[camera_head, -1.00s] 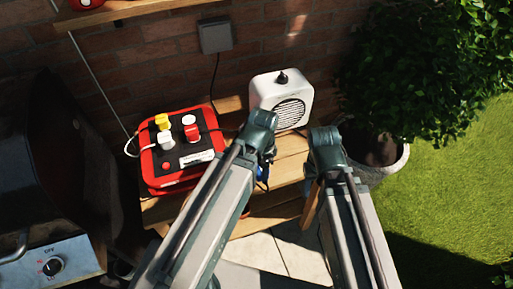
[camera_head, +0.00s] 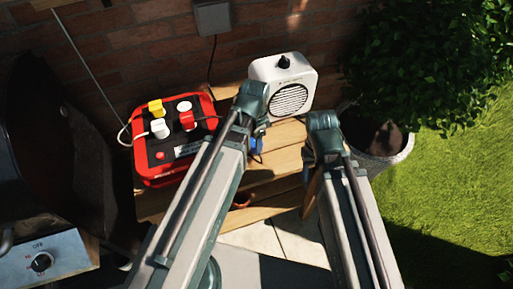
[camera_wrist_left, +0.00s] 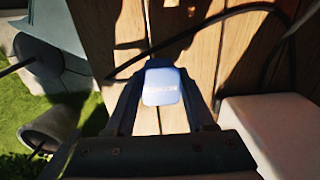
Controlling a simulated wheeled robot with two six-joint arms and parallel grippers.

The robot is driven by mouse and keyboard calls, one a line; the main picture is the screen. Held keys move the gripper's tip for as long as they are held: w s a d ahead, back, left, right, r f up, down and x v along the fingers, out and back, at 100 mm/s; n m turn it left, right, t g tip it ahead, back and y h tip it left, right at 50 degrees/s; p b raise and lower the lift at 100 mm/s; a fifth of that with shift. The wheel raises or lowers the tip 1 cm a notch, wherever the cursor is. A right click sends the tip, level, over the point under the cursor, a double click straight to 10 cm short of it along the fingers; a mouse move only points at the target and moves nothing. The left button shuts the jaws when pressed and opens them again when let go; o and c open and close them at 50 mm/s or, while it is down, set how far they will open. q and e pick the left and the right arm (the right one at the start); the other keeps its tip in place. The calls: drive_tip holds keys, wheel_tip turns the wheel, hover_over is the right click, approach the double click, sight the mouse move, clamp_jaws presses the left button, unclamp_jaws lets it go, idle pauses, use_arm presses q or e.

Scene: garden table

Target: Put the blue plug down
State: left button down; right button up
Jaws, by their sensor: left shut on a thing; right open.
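The blue plug (camera_head: 257,141) is held over the wooden slatted table (camera_head: 276,178), beside the left wrist. In the left wrist view the plug (camera_wrist_left: 163,87) sits between the two dark fingers, its cable running off to the right. My left gripper (camera_head: 252,146) is shut on it. I cannot tell whether the plug touches the wood. My right gripper (camera_head: 318,160) is open to the right, its fingers mostly hidden by its own arm.
A red power box (camera_head: 160,176) with yellow, white and red plugs stands at the left. A white heater (camera_head: 285,76) stands at the back. A planter (camera_head: 393,158) is at the right. Slats between my arms look free.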

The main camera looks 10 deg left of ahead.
use_arm(q)
drive_tip(key=shift+s+d+f, duration=0.1)
drive_tip(key=shift+f, duration=0.55)
use_arm(e)
drive_tip(key=shift+d+f, duration=0.25)
drive_tip(key=shift+f, duration=0.35)
use_arm(q)
drive_tip(key=shift+r, duration=0.1)
drive_tip(key=shift+f+b, duration=0.7)
drive_tip(key=shift+c, duration=1.3)
unclamp_jaws()
drive_tip(key=shift+r, duration=0.1)
use_arm(e)
drive_tip(key=shift+f, duration=0.6)
